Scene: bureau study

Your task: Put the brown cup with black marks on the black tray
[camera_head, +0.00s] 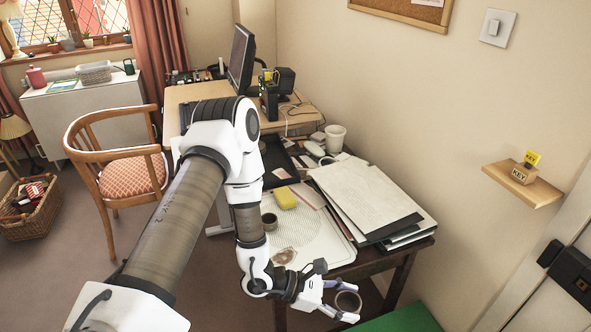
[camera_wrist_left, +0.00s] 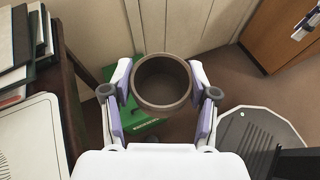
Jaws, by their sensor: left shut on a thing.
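My left gripper (camera_head: 343,303) is shut on a brown cup (camera_head: 348,301), held past the front edge of the dark desk. In the left wrist view the cup (camera_wrist_left: 162,83) sits upright between the two fingers of the gripper (camera_wrist_left: 162,90), and its open top looks empty. Black marks on it cannot be made out. A black tray (camera_head: 278,158) lies farther back on the desk, beyond the white tray and partly hidden by my left arm. My right gripper is not seen.
A white tray (camera_head: 322,246) on the desk bears a small dark cup (camera_head: 269,221) and a yellow sponge (camera_head: 285,198). Stacked papers and folders (camera_head: 372,197) lie to its right. A white cup (camera_head: 335,138) stands farther back. A green box (camera_wrist_left: 133,118) is on the floor below.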

